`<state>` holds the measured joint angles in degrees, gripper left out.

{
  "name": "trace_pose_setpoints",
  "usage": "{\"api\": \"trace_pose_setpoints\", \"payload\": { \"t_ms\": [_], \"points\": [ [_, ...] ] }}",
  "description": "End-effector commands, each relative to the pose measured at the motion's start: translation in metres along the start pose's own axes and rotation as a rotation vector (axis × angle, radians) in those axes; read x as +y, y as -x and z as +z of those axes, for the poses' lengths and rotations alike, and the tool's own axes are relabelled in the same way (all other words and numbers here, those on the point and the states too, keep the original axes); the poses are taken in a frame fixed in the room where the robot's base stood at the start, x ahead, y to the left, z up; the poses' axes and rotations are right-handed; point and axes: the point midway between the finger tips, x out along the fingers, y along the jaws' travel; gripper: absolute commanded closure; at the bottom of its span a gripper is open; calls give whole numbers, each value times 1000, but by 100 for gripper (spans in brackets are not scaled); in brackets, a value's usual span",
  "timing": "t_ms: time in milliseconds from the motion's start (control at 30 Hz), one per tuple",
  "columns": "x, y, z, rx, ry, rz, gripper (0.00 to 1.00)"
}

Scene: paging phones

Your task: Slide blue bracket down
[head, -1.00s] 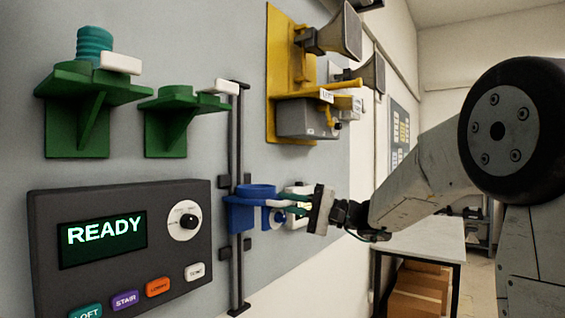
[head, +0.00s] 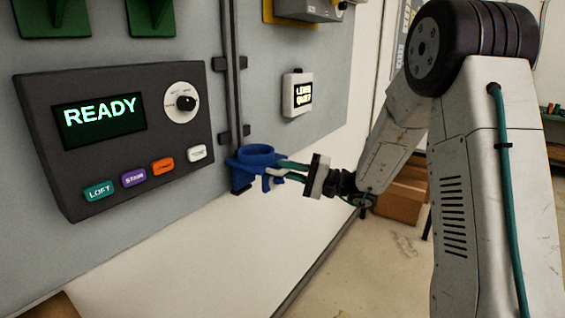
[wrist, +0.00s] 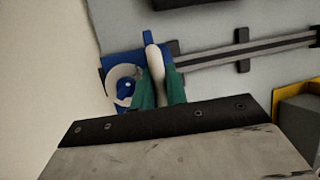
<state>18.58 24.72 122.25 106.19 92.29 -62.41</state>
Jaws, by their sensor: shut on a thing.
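The blue bracket (head: 256,153), with a ring-shaped cup, is at the lower end of the dark vertical rail (head: 230,60) on the wall panel. My gripper (head: 283,171) is at its right side, shut on the bracket's pale handle (wrist: 154,62). In the wrist view, the green fingers of my gripper (wrist: 159,88) lie around the handle. The blue bracket (wrist: 108,66) shows there to the left of the rail (wrist: 220,55). The fingers and handle hide part of the bracket.
A dark control box (head: 60,185) reading READY, with a knob and coloured buttons, is left of the rail. A small white display box (head: 297,93) is right of it. Green brackets (head: 150,18) are above. Bare wall lies below the bracket.

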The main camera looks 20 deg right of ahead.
Motion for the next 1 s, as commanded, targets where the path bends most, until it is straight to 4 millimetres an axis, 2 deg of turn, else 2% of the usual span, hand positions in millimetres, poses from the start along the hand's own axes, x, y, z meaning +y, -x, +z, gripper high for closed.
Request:
{"api": "trace_pose_setpoints", "payload": {
  "t_ms": [300, 333, 367, 667, 767, 1000],
  "points": [
    [7, 4, -1, 10, -8, 12, 100],
    [7, 4, -1, 10, -8, 12, 83],
    [7, 3, -1, 10, -8, 13, 77],
    [6, 0, 2, 1, -7, 9, 77],
    [5, 8, 2, 1, -7, 8, 77],
    [5, 50, 1, 7, -7, 9, 77]
  ]
}}
